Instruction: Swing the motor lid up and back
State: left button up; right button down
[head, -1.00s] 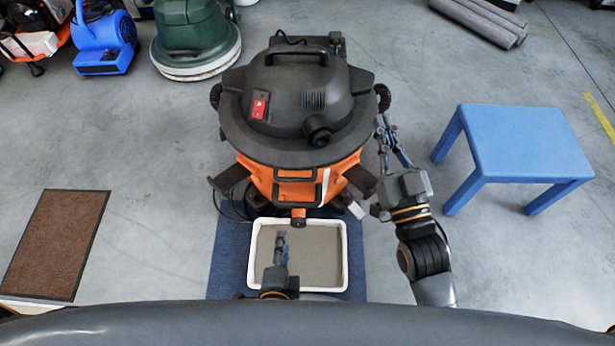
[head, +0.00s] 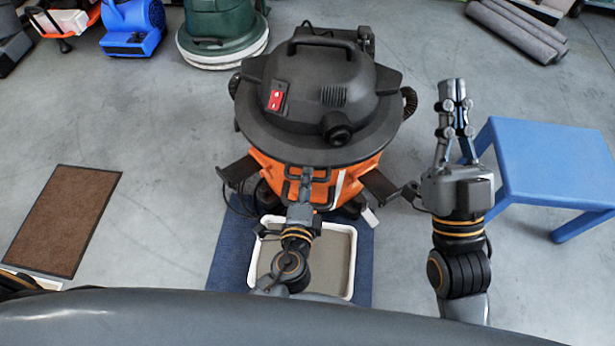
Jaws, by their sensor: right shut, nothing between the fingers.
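The motor lid (head: 318,92) is the black domed top of an orange shop vacuum (head: 272,172). It has a carry handle (head: 322,45) and a red switch (head: 276,98), and it sits down level on the body. My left gripper (head: 302,185) is at the front of the orange body, just below the lid's rim. Its fingers are small and foreshortened there, so I cannot tell whether they are open or touching. My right gripper (head: 452,88) is to the right of the vacuum, apart from the lid, with its fingers shut and empty.
A white tray (head: 350,270) with grey contents lies on a blue mat (head: 222,262) in front of the vacuum. A blue table (head: 555,165) stands close to my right gripper. A brown mat (head: 68,215) lies at left.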

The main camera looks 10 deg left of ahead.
pick_arm(q)
jog(key=shift+x, duration=1)
pick_arm(e)
jog(key=shift+s+r+t, duration=0.3)
jog(key=shift+r, duration=0.05)
pick_arm(q)
grip_shut()
pick_arm(e)
jog(key=shift+y, duration=0.3)
jog(key=shift+w, duration=0.15)
